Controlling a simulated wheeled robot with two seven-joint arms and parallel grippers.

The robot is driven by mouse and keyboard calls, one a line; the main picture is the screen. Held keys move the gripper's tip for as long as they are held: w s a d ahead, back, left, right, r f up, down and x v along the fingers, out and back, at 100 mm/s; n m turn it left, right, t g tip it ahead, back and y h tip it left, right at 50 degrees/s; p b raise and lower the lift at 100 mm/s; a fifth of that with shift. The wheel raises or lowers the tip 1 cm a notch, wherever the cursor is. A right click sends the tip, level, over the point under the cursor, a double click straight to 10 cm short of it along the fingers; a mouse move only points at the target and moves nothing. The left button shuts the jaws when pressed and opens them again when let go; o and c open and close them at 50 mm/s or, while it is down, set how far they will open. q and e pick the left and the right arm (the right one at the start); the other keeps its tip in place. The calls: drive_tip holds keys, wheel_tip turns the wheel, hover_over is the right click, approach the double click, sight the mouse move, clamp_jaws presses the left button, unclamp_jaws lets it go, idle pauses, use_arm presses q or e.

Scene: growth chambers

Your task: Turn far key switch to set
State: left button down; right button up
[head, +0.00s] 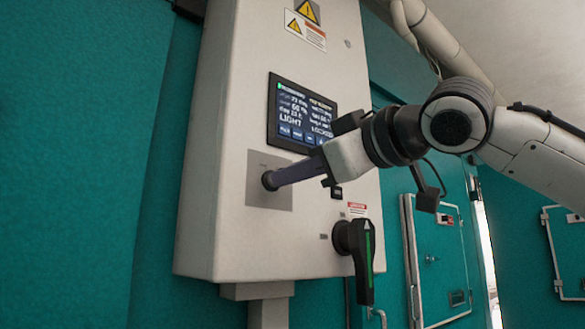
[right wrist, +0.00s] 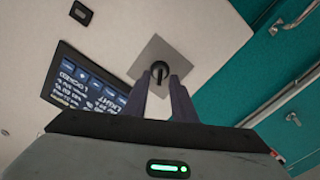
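The key switch (head: 267,181) is a dark round knob on a square grey plate (head: 268,197) on the front of a white control box (head: 225,140). It also shows in the right wrist view (right wrist: 160,70), with a dark key standing out from it. My right gripper (head: 281,177) points at the switch from the right. In the right wrist view its two fingers (right wrist: 160,84) are apart, one to each side of the key. Whether they touch it I cannot tell. My left gripper is not in view.
A lit screen (head: 301,112) reading LIGHT and LOCKED sits above the switch. A black rotary handle (head: 357,250) with a green stripe sticks out at lower right. Teal walls and a small hatch (head: 440,260) lie beyond.

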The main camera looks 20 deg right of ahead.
drive_tip(key=shift+w+a, duration=0.15)
drive_tip(key=shift+w, duration=0.4)
clamp_jaws()
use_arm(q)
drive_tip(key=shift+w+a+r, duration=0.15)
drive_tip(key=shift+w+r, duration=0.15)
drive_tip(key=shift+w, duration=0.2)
